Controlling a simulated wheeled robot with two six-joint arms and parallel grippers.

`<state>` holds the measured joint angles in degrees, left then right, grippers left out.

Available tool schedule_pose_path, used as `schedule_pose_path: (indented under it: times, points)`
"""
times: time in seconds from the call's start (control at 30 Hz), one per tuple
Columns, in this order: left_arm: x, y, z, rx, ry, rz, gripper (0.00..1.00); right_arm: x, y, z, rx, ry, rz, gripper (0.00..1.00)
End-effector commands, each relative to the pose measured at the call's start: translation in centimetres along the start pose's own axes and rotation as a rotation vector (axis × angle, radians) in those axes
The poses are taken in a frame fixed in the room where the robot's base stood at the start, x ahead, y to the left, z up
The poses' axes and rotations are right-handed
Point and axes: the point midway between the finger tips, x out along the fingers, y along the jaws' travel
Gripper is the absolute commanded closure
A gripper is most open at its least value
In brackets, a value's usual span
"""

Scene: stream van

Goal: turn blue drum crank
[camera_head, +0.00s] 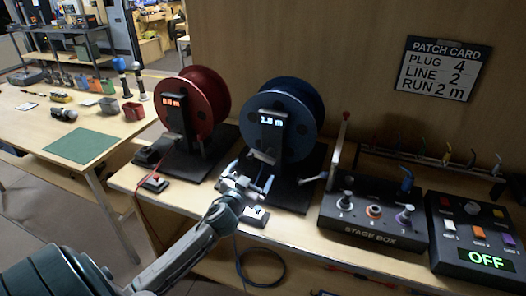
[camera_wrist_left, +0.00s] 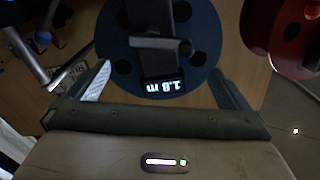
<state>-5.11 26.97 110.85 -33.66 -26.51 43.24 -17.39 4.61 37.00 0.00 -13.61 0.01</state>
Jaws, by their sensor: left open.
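The blue drum (camera_head: 297,97) stands upright on a dark base and has a lit display (camera_head: 271,122) on its front post; it also fills the top middle of the left wrist view (camera_wrist_left: 112,35). A grey bar that looks like its crank (camera_head: 263,156) sits low on the front of the post; in the left wrist view the bar (camera_wrist_left: 160,44) crosses the drum's face. My left gripper (camera_head: 246,178) is open and empty, just in front of and below this bar. In the wrist view its fingers (camera_wrist_left: 158,75) are spread either side of the display, apart from the bar.
A red drum (camera_head: 208,95) stands left of the blue one. The stage box (camera_head: 372,236) and a switch panel (camera_head: 478,258) lie to the right, with a thin upright lever (camera_head: 337,150) between drum and box. A patch card (camera_head: 443,69) hangs on the wall.

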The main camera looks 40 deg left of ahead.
Motion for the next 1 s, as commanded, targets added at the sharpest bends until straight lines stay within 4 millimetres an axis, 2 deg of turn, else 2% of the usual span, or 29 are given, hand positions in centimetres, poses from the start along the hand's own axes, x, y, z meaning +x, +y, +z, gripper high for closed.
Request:
schedule_pose_path:
  times: [0.3,0.5,0.7,1.0]
  points:
    - [5.6,-0.1,-0.4,-0.004,-0.001,-0.002,0.0,-2.1,0.1,0.3,0.0,-0.004,0.0,0.64]
    - [8.6,-0.1,-0.2,-0.002,-0.001,-0.002,0.0,-2.9,0.2,0.4,0.0,-0.005,-0.001,0.64]
    - [10.0,0.0,-0.1,-0.001,0.0,0.0,0.0,-3.2,0.2,0.4,0.0,-0.004,-0.001,0.64]
    - [10.2,0.0,0.0,-0.001,0.0,0.0,0.0,-3.1,0.1,0.4,0.001,-0.004,-0.001,0.64]
